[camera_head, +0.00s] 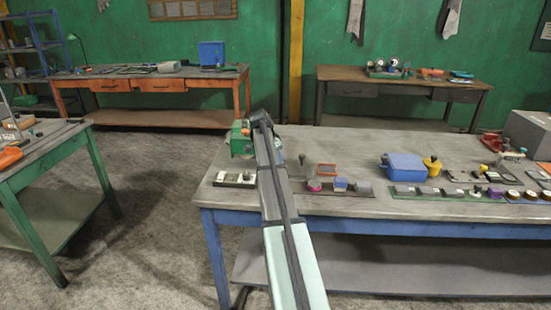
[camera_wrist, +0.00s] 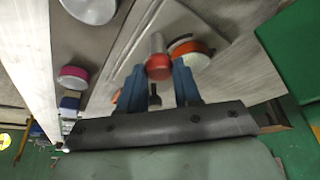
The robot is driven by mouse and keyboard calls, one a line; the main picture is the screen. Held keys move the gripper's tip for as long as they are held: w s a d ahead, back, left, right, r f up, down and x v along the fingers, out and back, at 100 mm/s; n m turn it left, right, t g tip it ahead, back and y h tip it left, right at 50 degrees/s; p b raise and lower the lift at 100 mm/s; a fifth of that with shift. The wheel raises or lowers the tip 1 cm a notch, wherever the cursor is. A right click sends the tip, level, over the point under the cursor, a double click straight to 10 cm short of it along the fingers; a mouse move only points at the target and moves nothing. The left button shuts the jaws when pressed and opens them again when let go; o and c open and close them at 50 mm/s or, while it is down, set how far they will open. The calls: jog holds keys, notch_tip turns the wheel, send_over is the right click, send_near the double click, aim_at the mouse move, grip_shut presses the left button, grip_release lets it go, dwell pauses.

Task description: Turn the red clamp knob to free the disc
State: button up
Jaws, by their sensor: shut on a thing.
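In the wrist view, a red knob (camera_wrist: 158,68) sits at the end of a short pale metal cylinder (camera_wrist: 157,43). The two blue fingers of my gripper (camera_wrist: 159,72) stand on either side of the knob, shut on it. An orange, round disc-like piece (camera_wrist: 192,60) with a dark top part lies just right of the knob, partly behind the right finger. Whether the disc is clamped I cannot tell. In the head view my arm reaches over the table's left end to a green machine (camera_head: 241,139), and hides the gripper and knob.
On the grey table (camera_head: 330,147), a pink knob (camera_head: 314,185), a blue box (camera_head: 403,167) and a yellow piece (camera_head: 432,165) stand to the right of my arm. A strip with pale switches (camera_head: 234,179) lies left of it. The table's middle back is clear.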

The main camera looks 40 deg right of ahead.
jog(key=o, duration=1.1)
jog(key=shift+c, duration=0.2)
jog(key=shift+r, duration=0.1)
jog(key=v, duration=1.3)
jog(key=shift+a+r, duration=0.2)
